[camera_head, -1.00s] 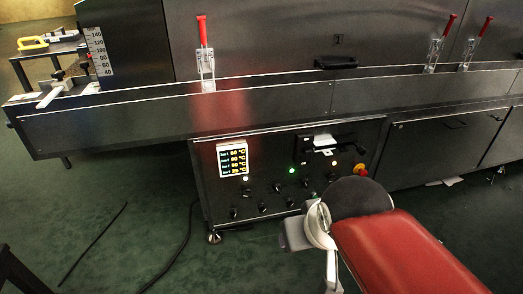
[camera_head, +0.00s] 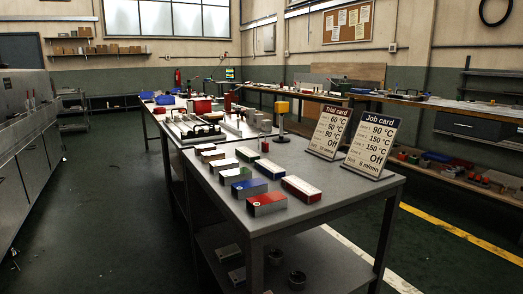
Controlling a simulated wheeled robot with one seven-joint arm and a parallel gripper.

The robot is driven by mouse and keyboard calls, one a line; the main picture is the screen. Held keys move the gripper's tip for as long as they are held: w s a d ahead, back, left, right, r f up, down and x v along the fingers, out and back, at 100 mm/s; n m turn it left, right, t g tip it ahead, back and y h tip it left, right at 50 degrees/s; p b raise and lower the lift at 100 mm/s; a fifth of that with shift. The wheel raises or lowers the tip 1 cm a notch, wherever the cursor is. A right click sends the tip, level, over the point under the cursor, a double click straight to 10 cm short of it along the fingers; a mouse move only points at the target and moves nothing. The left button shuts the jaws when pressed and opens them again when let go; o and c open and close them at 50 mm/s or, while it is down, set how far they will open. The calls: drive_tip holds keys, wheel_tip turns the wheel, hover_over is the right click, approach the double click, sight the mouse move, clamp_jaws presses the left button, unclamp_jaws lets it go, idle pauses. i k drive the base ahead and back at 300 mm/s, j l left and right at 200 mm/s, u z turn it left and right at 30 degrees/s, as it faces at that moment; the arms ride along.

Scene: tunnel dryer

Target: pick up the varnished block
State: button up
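Several blocks with coloured tops stand in rows on a grey table in the middle of the view. My gripper is not in view.
The grey table (camera_head: 330,196) also bears a Trial card (camera_head: 330,130) and a Job card (camera_head: 372,146). Metal parts lie on its lower shelf (camera_head: 345,268). The dryer (camera_head: 25,150) stands at the left. Dark floor (camera_head: 110,220) between dryer and table is clear.

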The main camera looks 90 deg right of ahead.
sight(198, 149)
drive_tip(key=z, duration=2.8)
drive_tip(key=i+j, duration=0.1)
drive_tip(key=z, duration=0.05)
